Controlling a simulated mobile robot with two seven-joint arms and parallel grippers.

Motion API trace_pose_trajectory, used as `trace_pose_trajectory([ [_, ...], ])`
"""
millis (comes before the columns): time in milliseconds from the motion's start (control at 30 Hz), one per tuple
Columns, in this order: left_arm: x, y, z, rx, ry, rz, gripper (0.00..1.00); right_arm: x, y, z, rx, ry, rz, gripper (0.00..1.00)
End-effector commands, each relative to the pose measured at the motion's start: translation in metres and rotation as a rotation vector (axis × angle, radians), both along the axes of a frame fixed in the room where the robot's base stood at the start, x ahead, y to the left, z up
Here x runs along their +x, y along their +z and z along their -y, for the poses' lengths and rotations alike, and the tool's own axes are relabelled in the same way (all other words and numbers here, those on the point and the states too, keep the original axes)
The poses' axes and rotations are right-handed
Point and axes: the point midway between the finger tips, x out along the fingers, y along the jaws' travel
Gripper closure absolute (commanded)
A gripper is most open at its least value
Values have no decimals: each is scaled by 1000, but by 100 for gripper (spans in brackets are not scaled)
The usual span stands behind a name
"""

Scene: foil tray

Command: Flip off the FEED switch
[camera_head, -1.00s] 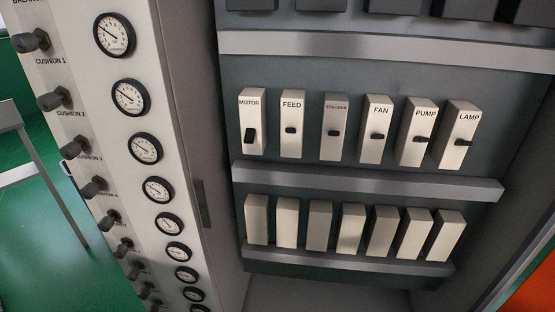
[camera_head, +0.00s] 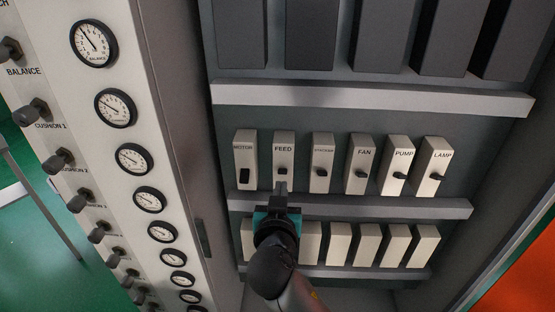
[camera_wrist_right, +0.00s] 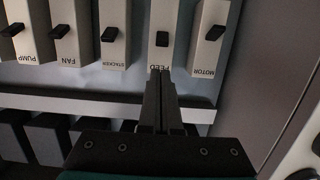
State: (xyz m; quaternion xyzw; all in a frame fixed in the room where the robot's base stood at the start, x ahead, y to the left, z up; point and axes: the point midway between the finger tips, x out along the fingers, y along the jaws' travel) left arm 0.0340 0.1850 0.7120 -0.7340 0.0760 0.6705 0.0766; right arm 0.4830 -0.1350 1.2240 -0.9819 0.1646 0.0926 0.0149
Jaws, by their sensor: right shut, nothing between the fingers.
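The FEED switch (camera_head: 284,150) is a cream block with a small black toggle, second from the left in the labelled row. It also shows in the right wrist view (camera_wrist_right: 163,18), where its label appears upside down. My right gripper (camera_head: 281,186) is shut and empty. In the head view its fingertips lie just below the FEED toggle. In the right wrist view the fingertips overlap the label end of the FEED block, short of the toggle; I cannot tell whether they touch it. My left gripper is not in view.
The MOTOR switch (camera_head: 244,155) is left of FEED and the STACKER switch (camera_head: 321,155) is right of it. FAN, PUMP and LAMP follow. A grey rail (camera_head: 400,208) runs below. A panel of gauges and knobs (camera_head: 70,110) stands at the left.

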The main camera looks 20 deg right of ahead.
Motion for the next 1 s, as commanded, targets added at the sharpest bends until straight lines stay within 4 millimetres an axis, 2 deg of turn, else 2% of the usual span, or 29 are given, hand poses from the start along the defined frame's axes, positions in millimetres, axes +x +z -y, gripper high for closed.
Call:
trace_pose_trajectory([
  [467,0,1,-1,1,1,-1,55,5,0,2,-1,-1,1,100],
  [1000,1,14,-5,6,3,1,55,72,-13,25,-3,-2,1,100],
])
